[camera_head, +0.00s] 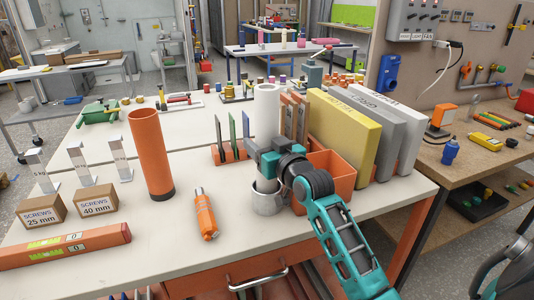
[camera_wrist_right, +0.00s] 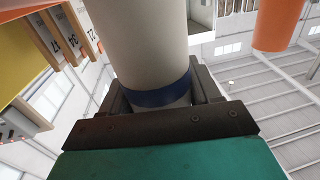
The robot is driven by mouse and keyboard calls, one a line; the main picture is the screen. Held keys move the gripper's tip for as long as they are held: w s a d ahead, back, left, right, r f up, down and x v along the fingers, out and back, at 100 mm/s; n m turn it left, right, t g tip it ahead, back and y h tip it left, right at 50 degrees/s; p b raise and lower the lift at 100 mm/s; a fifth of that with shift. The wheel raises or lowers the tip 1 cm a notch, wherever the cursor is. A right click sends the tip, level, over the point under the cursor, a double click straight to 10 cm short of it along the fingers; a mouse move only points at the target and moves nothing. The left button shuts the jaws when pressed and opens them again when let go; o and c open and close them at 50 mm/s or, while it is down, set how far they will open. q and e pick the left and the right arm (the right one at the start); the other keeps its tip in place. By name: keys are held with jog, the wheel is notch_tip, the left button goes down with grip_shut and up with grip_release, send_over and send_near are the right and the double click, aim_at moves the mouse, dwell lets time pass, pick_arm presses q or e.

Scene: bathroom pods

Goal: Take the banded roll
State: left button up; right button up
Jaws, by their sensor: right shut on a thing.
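The banded roll (camera_head: 266,108) is a tall white cylinder standing upright near the middle of the workbench. Its blue band (camera_wrist_right: 160,95) shows in the right wrist view, between the fingers. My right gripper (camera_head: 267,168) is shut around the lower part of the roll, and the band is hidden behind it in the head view. A short silver metal cup (camera_head: 268,204) is directly below the gripper. The roll's lower end reaches down to its rim; I cannot tell whether it still rests inside.
An orange tube (camera_head: 151,152) and an orange bottle (camera_head: 205,214) stand or lie to the left. An orange bin (camera_head: 330,180) and upright binders, the nearest yellow (camera_head: 345,135), crowd the right side. Screw boxes (camera_head: 97,201) and a spirit level (camera_head: 65,245) are at far left.

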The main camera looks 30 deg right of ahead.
jog(key=c, duration=0.4)
jog(key=shift+r, duration=0.15)
